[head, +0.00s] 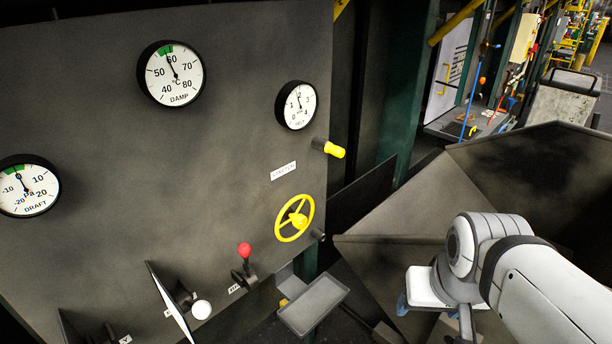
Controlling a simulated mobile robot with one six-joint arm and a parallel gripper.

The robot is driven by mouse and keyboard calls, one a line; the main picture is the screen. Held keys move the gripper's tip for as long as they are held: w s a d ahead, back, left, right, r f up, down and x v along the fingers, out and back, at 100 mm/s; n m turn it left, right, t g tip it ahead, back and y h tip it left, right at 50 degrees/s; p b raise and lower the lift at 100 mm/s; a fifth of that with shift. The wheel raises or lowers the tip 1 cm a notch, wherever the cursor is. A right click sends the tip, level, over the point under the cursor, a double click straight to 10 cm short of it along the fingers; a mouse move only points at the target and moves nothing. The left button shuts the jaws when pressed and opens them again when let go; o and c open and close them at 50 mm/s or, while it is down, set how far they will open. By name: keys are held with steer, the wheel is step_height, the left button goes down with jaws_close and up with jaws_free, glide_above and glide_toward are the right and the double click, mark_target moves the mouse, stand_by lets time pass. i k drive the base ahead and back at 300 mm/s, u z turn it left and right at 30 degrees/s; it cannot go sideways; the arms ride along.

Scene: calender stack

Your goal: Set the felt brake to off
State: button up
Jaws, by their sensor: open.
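A grey control panel (120,130) fills the left side of the head view. A lever with a red ball knob (245,250) stands low on it, its knob up. A lever with a white ball knob (201,310) is further left and lower, beside a thin plate. The small labels near both are too small or oblique to read, so I cannot tell which is the felt brake. My gripper (428,308) is at the lower right, below my white arm, well apart from the panel and partly hidden. It is open, and I see nothing in it.
A yellow handwheel (295,218) and a yellow-tipped knob (334,150) project from the panel's right side. Dials for damp (172,75), felt (297,105) and draft (28,187) sit higher.

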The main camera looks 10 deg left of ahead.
mark_target(244, 250)
steer(key=z, duration=0.75)
steer(key=k, duration=1.65)
steer(key=u, duration=0.7)
steer(key=i, duration=1)
